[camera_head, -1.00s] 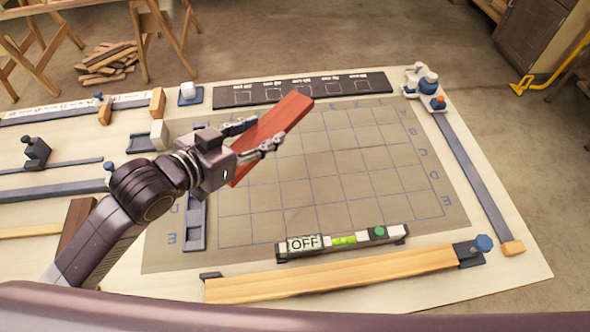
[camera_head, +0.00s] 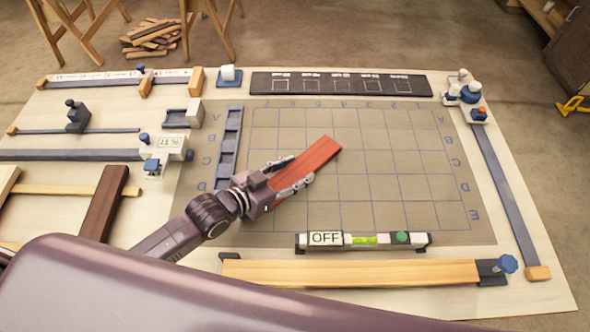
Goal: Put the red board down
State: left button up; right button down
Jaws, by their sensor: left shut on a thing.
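The red board (camera_head: 310,162) is a short flat reddish plank, set diagonally over the gridded mat (camera_head: 400,187). My left gripper (camera_head: 288,175) is shut on its lower-left part, with a finger on either long side. The board's far end points up and to the right, near the middle of the grid. I cannot tell whether the board touches the mat or hangs a little above it. My right gripper is not in view.
A dark brown board (camera_head: 104,203) lies at left. The mat's right half is clear.

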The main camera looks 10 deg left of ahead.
pick_arm(q)
jog(key=o, duration=1.3)
jog(key=b+v, duration=0.1)
jog(key=v, duration=1.1)
